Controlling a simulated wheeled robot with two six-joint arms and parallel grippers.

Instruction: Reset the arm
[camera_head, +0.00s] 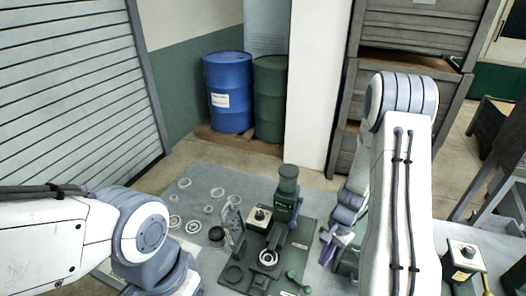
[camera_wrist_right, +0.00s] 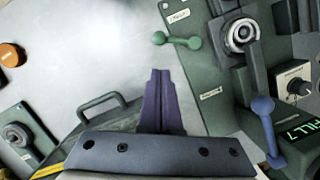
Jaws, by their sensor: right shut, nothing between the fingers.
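My right gripper (camera_head: 327,248) is beside the right edge of the green ring grinder (camera_head: 258,277) in the head view. Its purple fingers (camera_wrist_right: 160,80) are shut together with nothing between them in the right wrist view. The grinder also shows at the right of that view (camera_wrist_right: 213,105), with a ring-shaped part (camera_wrist_right: 241,36) on it, a green double-ball handle (camera_wrist_right: 177,41) and a blue-ended lever (camera_wrist_right: 262,104). My right arm (camera_head: 400,200) reaches down across the right of the head view. My left arm (camera_head: 60,235) comes in from the left; its gripper is out of frame.
Several pale rings (camera_head: 175,222) lie on the grey table (camera_head: 200,180) left of the grinder. A second green device (camera_head: 462,255) stands at the right. A blue drum (camera_head: 229,90) and a green drum (camera_head: 270,100) stand behind the table. An orange round thing (camera_wrist_right: 11,54) shows in the wrist view.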

